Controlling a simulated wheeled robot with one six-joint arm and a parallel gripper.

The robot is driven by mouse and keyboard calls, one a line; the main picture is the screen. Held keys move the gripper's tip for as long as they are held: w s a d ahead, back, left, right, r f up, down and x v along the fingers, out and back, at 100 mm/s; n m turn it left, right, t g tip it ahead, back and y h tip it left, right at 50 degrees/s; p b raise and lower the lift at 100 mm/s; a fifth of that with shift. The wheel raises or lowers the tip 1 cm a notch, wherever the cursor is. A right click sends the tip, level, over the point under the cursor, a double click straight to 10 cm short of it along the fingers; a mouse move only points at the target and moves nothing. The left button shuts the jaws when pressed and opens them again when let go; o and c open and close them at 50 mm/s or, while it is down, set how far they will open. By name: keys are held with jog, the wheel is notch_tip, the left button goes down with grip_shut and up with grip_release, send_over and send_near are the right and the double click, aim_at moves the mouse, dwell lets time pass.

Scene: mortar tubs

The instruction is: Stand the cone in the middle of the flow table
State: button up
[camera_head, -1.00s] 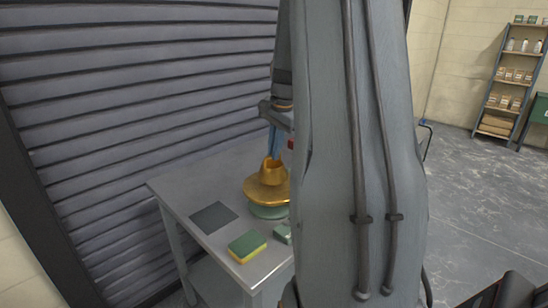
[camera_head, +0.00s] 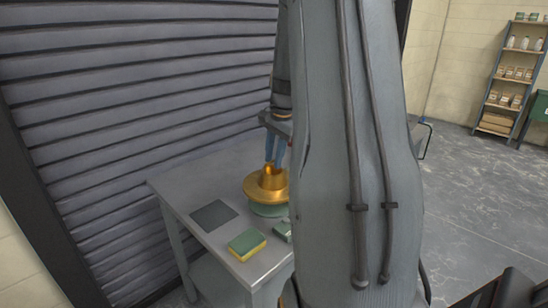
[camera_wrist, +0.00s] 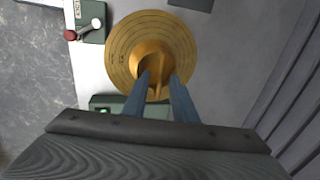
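The gold cone (camera_head: 272,182) stands upright on the round gold top of the flow table (camera_head: 254,196), with its narrower end up. In the wrist view the cone (camera_wrist: 150,62) sits close to the middle of the ringed disc (camera_wrist: 118,52). My gripper (camera_head: 273,162) points down at the cone from above. Its two blue fingers (camera_wrist: 160,78) are apart, with a gap on either side of the thin part of the cone between them. The fingers hide part of the cone's near side.
A green and yellow sponge (camera_head: 247,245) and a dark square plate (camera_head: 213,216) lie on the grey bench (camera_head: 180,190). A green box with a red-knobbed handle (camera_wrist: 88,22) is beside the disc. A slatted shutter (camera_head: 140,90) stands close behind the bench.

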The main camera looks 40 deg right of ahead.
aim_at(279, 173)
notch_tip(279, 173, up, 12)
jog(key=s+b, duration=0.2)
jog(key=b, duration=0.1)
jog(key=s+a+f+n, duration=0.1)
jog(key=a+f+n, duration=0.45)
jog(key=a, duration=0.45)
jog(key=s+a+f+n, duration=0.2)
jog(key=a+f+n, duration=0.3)
jog(key=a, duration=0.6)
jog(key=s+a+f+n+g, duration=0.1)
jog(key=s+a+f+n, duration=0.5)
jog(key=s+a+f, duration=0.3)
jog(key=s+a, duration=0.1)
jog(key=a, duration=0.2)
jog(key=shift+s+f+n, duration=0.15)
jog(key=shift+s+n, duration=0.2)
jog(key=shift+d, duration=0.1)
